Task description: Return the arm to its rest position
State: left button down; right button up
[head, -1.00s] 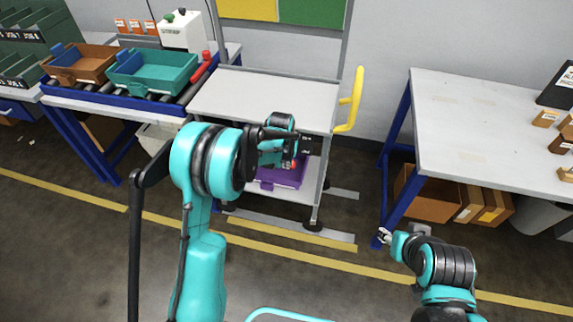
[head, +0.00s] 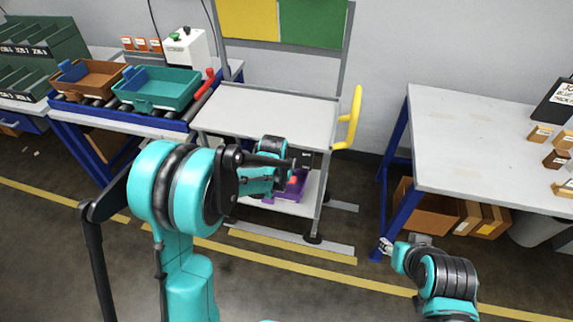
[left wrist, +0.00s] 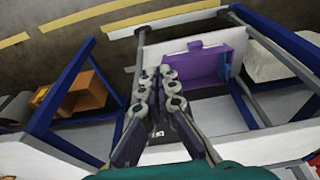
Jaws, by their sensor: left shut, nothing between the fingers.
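My left arm reaches in the head view from the bottom left toward the cart, its wrist in front of the lower shelf. Its fingers are hidden there behind the wrist. In the left wrist view my left gripper (left wrist: 161,73) is shut and empty, with the fingertips close together. Beyond them a purple bin (left wrist: 190,68) lies on the cart's lower shelf; it shows partly in the head view (head: 292,190) behind my wrist. My right gripper (head: 385,246) hangs low near the blue leg of the right table, small and unclear.
The cart's top shelf (head: 270,110) is bare, with a yellow handle (head: 351,118) at its right. A teal bin (head: 160,88) and a brown bin (head: 90,78) sit on the conveyor at left. The right table (head: 460,140) is mostly clear; cardboard boxes (head: 484,221) stand below.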

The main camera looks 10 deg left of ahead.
pick_arm(q)
jog(key=s+a+r+t, duration=0.1)
jog(key=s+r+t, duration=0.1)
jog(key=s+r, duration=0.85)
jog(key=s+a+r+t, duration=0.1)
jog(key=s+r, duration=0.3)
jog(key=s, duration=0.7)
jog(key=shift+s+a+r+t, duration=0.2)
jog(key=shift+s+r+t, duration=0.1)
jog(key=shift+t, duration=0.4)
jog(key=shift+w, duration=0.1)
